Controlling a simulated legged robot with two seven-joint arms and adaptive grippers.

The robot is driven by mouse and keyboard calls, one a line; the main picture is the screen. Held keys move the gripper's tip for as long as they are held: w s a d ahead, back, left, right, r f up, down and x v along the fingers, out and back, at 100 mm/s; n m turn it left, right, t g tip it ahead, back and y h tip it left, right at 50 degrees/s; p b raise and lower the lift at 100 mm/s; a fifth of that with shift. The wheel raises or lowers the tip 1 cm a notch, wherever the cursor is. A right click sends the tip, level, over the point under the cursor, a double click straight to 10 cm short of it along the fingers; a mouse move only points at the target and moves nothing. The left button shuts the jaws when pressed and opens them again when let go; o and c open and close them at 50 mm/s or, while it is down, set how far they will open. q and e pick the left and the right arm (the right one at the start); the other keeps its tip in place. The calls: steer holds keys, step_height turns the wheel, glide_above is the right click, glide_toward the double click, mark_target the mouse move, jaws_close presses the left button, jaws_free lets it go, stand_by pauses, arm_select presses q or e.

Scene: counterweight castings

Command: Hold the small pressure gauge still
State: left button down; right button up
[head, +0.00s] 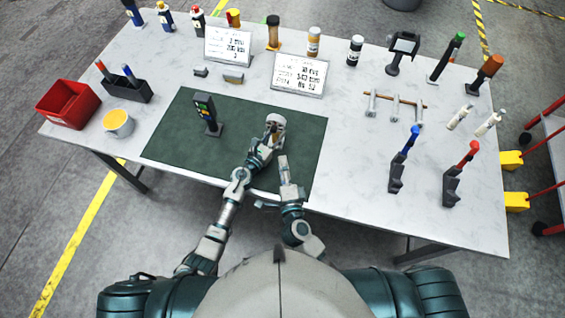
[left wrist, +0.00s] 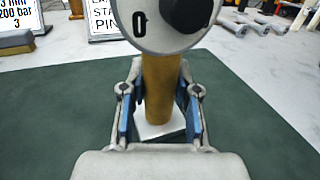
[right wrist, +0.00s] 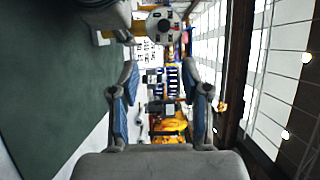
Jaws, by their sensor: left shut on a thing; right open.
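The small pressure gauge (head: 275,122) has a round pale dial head, a brass-coloured stem and a pale square foot. In the left wrist view its dial (left wrist: 150,38) is cut by the top edge and its stem (left wrist: 160,85) stands between my fingers. My left gripper (head: 269,140) is shut on the stem below the dial, over the green mat (head: 180,150). I cannot tell whether the foot touches the mat. My right gripper (head: 283,162) is open and empty, nearer the mat's front edge. The gauge's round head also shows in the right wrist view (right wrist: 163,27), beyond the fingers.
A dark device with coloured buttons (head: 207,115) stands on the mat's left part. Two printed signs (head: 228,46) (head: 299,75) stand behind the mat. A red bin (head: 68,104) and yellow-topped pot (head: 118,123) are at left; several handled tools (head: 455,175) are at right.

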steer(key=m+g+h, duration=0.3)
steer(key=m+g, duration=0.1)
steer(key=m, duration=2.2)
glide_toward(273, 131)
steer(key=x, duration=0.8)
steer(key=shift+w+d+f, duration=0.1)
steer(key=shift+w+d, duration=0.05)
steer(key=shift+w, duration=0.1)
jaws_close()
